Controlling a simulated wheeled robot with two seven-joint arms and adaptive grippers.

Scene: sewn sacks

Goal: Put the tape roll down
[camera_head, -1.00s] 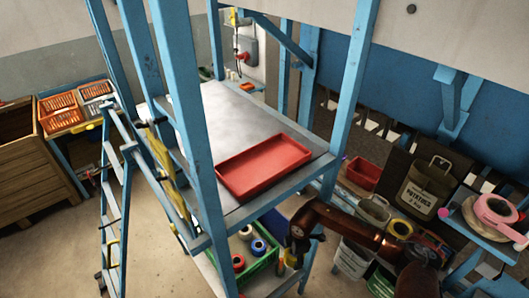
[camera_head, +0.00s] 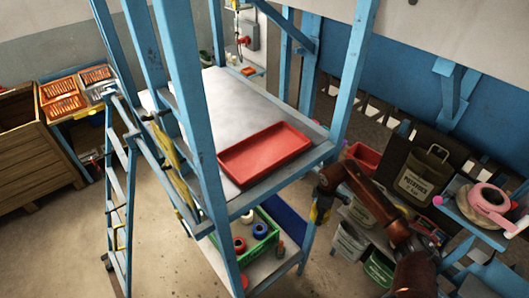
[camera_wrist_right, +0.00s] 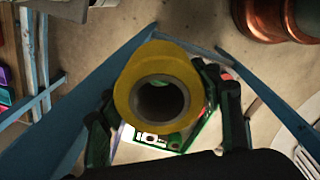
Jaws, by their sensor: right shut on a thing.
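My right gripper (camera_head: 321,205) is shut on a yellow tape roll (camera_wrist_right: 165,57). In the right wrist view the roll sits between the two dark fingers, with its open core facing the camera. In the head view the gripper hangs beside the right front post of the blue rack, to the right of the green crate (camera_head: 232,269); the roll shows there only as a small yellow patch. The crate stands on the rack's lower shelf and holds several rolls, among them a red one (camera_head: 239,244) and a blue one (camera_head: 260,230). My left gripper is not in view.
A red tray (camera_head: 265,151) lies on the rack's grey upper shelf (camera_head: 228,98), which is otherwise mostly clear. Blue posts stand around the shelves. A blue ladder (camera_head: 120,185) is at the left.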

